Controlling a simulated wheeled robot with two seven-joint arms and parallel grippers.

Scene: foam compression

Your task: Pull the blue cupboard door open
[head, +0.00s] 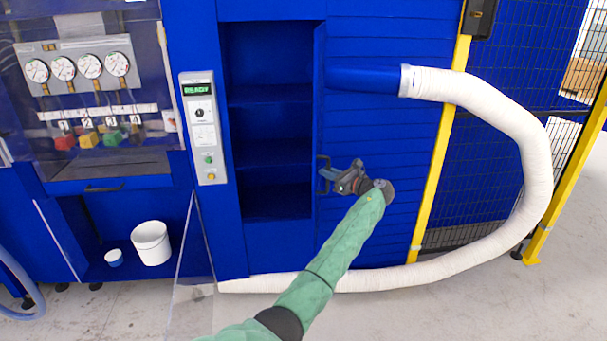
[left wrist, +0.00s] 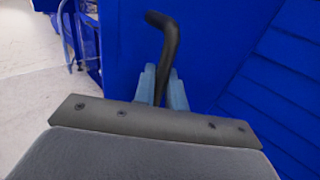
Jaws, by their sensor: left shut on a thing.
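The blue cupboard (head: 268,120) stands open in the head view, with its dark shelves showing. Its blue door (head: 319,100) is swung out and seen nearly edge-on at the right side of the opening. A black handle (head: 322,172) sits on the door; in the left wrist view the handle (left wrist: 168,50) is a dark bent bar. My left gripper (head: 336,178) is at the handle, and in the left wrist view its two pale fingers (left wrist: 163,88) are shut on the bar. My right gripper is in neither view.
A thick white hose (head: 535,150) leaves a blue duct and curves down to the floor, passing behind my left arm. A control panel (head: 203,128) reading READY is left of the opening. A white bucket (head: 151,242) stands at lower left. A yellow post (head: 440,150) is at right.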

